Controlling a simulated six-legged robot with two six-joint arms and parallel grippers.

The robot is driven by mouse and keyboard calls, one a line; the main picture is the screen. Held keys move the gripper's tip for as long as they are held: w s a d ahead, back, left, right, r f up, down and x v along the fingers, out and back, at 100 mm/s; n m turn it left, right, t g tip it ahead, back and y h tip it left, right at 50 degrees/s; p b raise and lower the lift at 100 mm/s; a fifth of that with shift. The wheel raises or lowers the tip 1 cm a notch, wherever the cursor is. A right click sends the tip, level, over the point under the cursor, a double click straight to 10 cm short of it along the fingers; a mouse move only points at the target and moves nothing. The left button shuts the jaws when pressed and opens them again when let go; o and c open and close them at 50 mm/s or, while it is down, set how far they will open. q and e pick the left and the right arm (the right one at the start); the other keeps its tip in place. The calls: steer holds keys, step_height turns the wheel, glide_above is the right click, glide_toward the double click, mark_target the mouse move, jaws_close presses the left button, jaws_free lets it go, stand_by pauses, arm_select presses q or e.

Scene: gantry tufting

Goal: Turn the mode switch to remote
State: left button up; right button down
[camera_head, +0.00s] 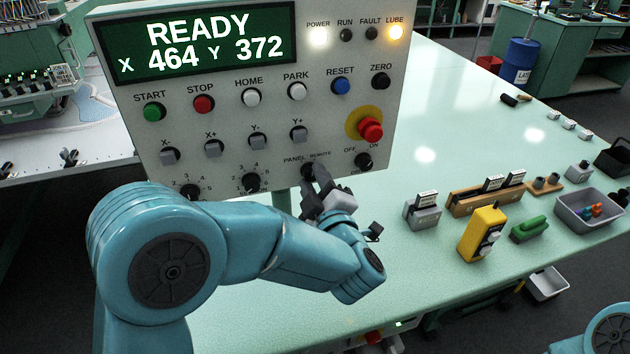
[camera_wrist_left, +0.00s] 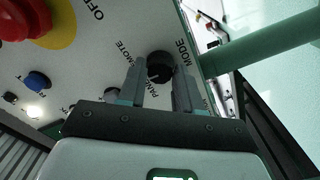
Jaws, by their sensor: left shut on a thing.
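The mode switch is a black round knob (camera_head: 307,170) low on the grey control panel (camera_head: 218,122), under the words PANEL and REMOTE. It shows more clearly in the left wrist view (camera_wrist_left: 160,64), beside the word MODE. My left gripper (camera_head: 314,176) is at the knob, with one finger on each side of it in the left wrist view (camera_wrist_left: 159,74), and is shut on it. The fingers hide part of the knob in the head view. I cannot tell which word the knob points to. My right gripper is not in view.
A red emergency button (camera_head: 370,129) on a yellow ring and the OFF/ON knob (camera_head: 363,161) sit just right of the switch. A yellow box (camera_head: 482,234), a grey block (camera_head: 422,211) and a grey bin (camera_head: 590,210) stand on the pale green table (camera_head: 440,290).

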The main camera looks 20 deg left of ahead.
arm_select(q)
steer(key=m+p, duration=0.1)
steer(key=m, duration=0.5)
steer(key=shift+r+p, duration=0.1)
steer(key=shift+p, duration=0.3)
steer(key=shift+m, duration=0.4)
steer(key=o, duration=1)
